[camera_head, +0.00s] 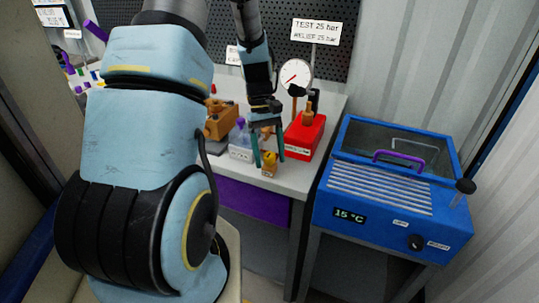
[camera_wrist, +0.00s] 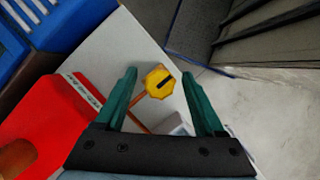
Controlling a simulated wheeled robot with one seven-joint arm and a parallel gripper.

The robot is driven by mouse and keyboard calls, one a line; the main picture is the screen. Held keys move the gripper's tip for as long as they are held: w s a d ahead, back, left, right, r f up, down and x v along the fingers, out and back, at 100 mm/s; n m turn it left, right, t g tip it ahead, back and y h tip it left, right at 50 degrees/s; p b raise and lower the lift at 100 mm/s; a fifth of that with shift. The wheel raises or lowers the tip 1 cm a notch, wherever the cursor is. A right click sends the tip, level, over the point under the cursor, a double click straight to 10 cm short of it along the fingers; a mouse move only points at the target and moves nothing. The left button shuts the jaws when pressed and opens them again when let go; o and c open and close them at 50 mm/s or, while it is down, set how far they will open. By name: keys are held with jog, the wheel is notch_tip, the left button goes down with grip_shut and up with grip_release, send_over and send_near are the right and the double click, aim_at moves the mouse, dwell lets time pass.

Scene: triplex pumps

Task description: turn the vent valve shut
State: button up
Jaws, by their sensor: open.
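A yellow eight-sided knob (camera_wrist: 159,82) with a dark bar across it, apparently the vent valve, shows between my fingers in the wrist view. In the head view it is the small yellow piece (camera_head: 269,170) near the bench's front edge. A copper-coloured pipe (camera_wrist: 137,121) runs close by it in the wrist view. My gripper (camera_head: 267,158) points down above the knob, its green fingers apart on either side; it also shows in the wrist view (camera_wrist: 158,72). I see no contact with the knob, and cannot tell the height gap.
A red pump box (camera_head: 307,133) with a round gauge (camera_head: 296,75) stands right of my gripper. An orange-brown pump (camera_head: 220,119) stands left. A blue bath (camera_head: 385,190) reading 15 °C is beyond the bench's right edge. The bench top (camera_head: 291,180) is bare near its front right corner.

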jog(key=b+v, duration=0.2)
jog(key=v, duration=0.8)
jog(key=shift+r, duration=0.4)
jog(key=shift+w, duration=0.15)
